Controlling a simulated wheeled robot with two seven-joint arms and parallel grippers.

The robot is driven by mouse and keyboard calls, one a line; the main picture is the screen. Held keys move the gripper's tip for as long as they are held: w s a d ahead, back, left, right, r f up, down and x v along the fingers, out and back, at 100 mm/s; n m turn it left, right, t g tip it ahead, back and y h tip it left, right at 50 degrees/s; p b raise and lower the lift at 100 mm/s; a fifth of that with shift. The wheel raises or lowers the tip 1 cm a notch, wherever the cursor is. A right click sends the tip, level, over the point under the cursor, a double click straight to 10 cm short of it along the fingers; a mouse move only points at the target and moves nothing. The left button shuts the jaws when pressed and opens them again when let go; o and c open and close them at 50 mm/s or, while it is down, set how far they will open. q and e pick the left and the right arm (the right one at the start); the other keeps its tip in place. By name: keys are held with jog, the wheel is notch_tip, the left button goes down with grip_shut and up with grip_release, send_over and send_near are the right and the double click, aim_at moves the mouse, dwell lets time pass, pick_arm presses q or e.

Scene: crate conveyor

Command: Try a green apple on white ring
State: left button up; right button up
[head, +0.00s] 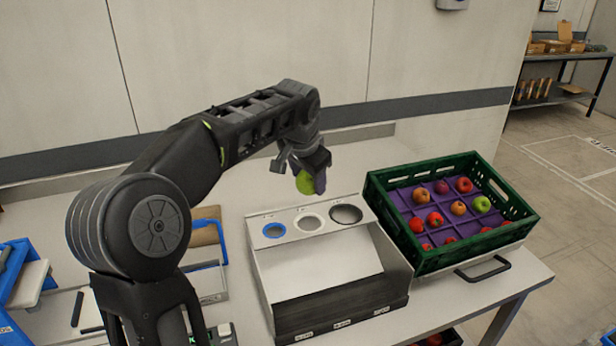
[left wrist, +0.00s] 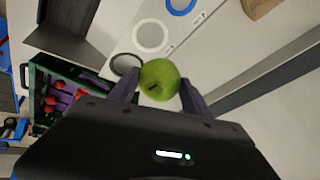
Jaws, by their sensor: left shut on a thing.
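My left gripper (head: 313,180) is shut on a green apple (head: 304,183) and holds it above the back edge of the sizing stand. In the left wrist view the green apple (left wrist: 159,80) sits between the two purple fingers. The white ring (head: 308,222) is the middle of three rings on the stand's sloped top panel. It also shows in the left wrist view (left wrist: 151,36), apart from the apple. A blue ring (head: 274,230) lies to its left and a black ring (head: 346,214) to its right. My right gripper is in neither view.
A green crate (head: 377,196) with a purple divided insert holds several red and yellowish apples and a green one, right of the stand. Blue bins (head: 12,262) stand at the far left. The table behind the stand is clear.

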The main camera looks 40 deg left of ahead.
pick_arm(q)
notch_tip(320, 180, down, 8)
jog(key=b, duration=0.6)
jog(key=shift+r, duration=0.2)
dwell(0.4)
jog(key=o, duration=1.5)
jog(key=shift+r, duration=0.15)
jog(key=shift+r+p, duration=3.85)
jog(key=shift+r, duration=0.55)
